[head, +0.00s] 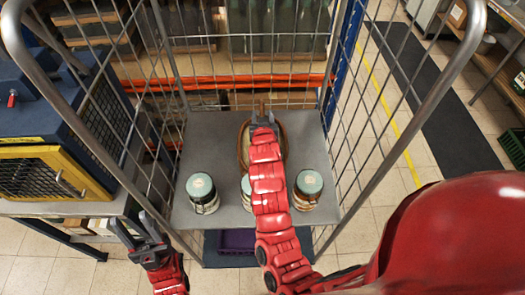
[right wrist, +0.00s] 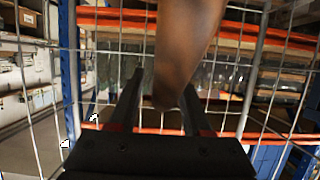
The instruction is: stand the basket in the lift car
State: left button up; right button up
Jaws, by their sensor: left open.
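The round brown basket (head: 244,150) stands on the grey shelf of a wire cage trolley, in the middle of the head view. My right arm hides much of it. My right gripper (head: 263,119) is over the basket. In the right wrist view a brown curved piece, apparently the basket's handle (right wrist: 180,60), lies between the two fingers (right wrist: 162,102). I cannot tell whether they grip it. My left gripper (head: 137,228) is open and empty, low at the trolley's left front. A blue box with a yellow-framed mesh front (head: 45,172), perhaps the lift car, stands at the left.
Lidded jars stand on the trolley shelf (head: 228,128): one at the left (head: 202,194), one at the right (head: 307,190), one partly behind my arm (head: 246,188). A purple crate (head: 236,241) is below. Wire sides flank the shelf.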

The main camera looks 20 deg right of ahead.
grip_shut()
jog(key=shift+r, duration=0.1)
dwell(1.1)
